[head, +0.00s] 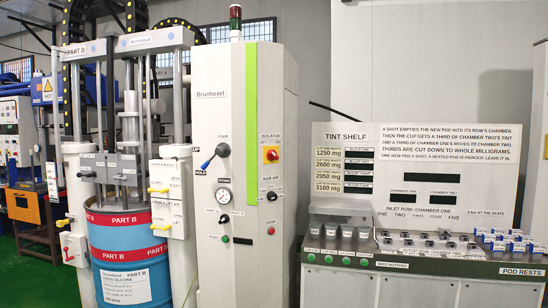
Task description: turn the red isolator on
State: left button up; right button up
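The red isolator (271,154) is a small red rotary knob on a yellow plate. It sits on the front of the tall white Brunhexel cabinet (235,280), right of the green stripe. An ISOLATOR label is above it, with small OFF and ON marks. The knob is too small to tell which way it points. Neither of my grippers is in the head view, and nothing covers the knob.
A blue PART B drum (130,262) stands left. A bench (400,266) with cups and pods stands right. The space before the cabinet looks clear.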

aim_at(272, 155)
jog(key=i+j, duration=0.3)
jog(key=i, duration=0.15)
jog(key=i+j, duration=0.25)
jog(key=i, duration=0.15)
jog(key=i+j, duration=0.3)
jog(key=i, duration=0.15)
